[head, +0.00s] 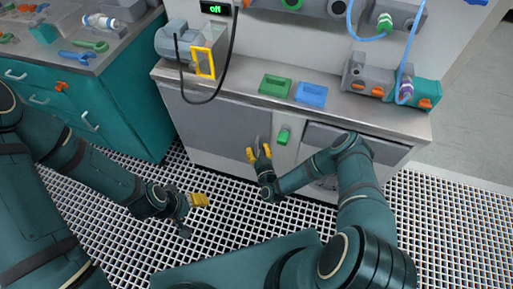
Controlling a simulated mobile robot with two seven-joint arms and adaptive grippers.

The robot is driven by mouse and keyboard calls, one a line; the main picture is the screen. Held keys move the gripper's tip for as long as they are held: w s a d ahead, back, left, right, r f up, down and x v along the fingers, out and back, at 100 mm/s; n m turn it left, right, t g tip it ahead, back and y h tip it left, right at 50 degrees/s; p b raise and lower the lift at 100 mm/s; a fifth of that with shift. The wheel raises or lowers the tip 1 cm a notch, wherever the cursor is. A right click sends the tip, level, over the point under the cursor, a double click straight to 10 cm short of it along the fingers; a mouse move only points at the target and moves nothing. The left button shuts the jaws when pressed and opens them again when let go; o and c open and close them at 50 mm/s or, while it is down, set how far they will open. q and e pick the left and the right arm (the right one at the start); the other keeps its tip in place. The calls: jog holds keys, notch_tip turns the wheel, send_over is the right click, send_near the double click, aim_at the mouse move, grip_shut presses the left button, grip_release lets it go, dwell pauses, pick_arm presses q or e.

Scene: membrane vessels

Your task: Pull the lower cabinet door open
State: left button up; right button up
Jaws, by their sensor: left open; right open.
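The lower cabinet has a wide grey door (212,122) under the bench top, and it looks closed. A grey upright piece (257,143), which looks like its handle, stands near the door's right edge. My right gripper (259,153) is open, with its yellow fingertips either side of the lower part of that piece in the picture. I cannot tell whether they touch it. My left gripper (200,200) is open and empty, low over the grated floor, left of the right gripper. A second grey front (322,137) lies to the right, partly hidden by my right arm.
A green fitting (283,135) sits on the white strip between the grey fronts. Green (275,86) and blue (311,95) trays lie on the bench top. A teal cabinet (128,112) stands at left. The grated floor (225,225) before the door is clear except for my arms.

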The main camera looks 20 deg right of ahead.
jog(key=shift+w, duration=0.75)
grip_shut()
jog(key=shift+s, duration=0.1)
